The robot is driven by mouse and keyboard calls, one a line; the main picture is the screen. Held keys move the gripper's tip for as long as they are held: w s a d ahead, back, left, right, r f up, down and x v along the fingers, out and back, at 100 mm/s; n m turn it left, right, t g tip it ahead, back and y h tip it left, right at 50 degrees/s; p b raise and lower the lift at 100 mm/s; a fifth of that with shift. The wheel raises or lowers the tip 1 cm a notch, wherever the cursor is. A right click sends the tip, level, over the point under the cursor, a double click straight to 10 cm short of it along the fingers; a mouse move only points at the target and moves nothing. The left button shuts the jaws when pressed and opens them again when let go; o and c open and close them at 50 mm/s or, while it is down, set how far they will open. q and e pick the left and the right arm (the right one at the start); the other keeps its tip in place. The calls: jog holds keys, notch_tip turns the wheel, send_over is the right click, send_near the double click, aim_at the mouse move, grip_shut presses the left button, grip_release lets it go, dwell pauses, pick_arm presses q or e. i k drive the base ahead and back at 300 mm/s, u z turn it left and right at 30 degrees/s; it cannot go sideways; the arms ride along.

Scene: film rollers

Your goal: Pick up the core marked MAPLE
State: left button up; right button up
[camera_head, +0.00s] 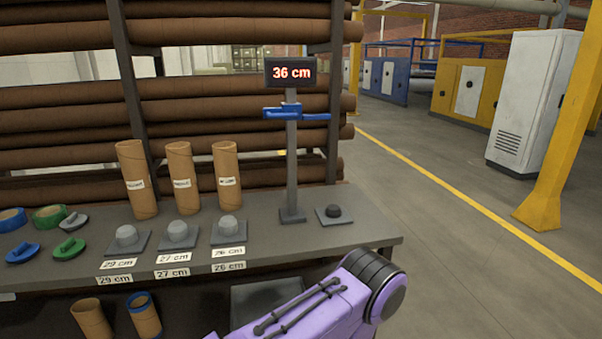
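Three brown cardboard cores stand upright in a row at the back of the grey table: a left one (133,163), a middle one (180,162) and a right one (226,161). Each has a small white label with dark lettering, too small to read surely, so I cannot tell which is marked MAPLE. A purple arm link of mine shows at the bottom centre, in front of the table's edge. Neither of my grippers shows in this view.
Grey pegs on square plates (127,236) stand before the cores, with cards reading 29, 27 and 26 cm. A gauge post (291,165) with a 36 cm display (290,73) stands to their right. Caps and tape rolls (49,216) lie left. More cores (92,320) stand below.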

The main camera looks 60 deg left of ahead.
aim_at(179, 154)
jog(key=z, duration=1.05)
jog(key=k, duration=1.5)
jog(key=u, duration=2)
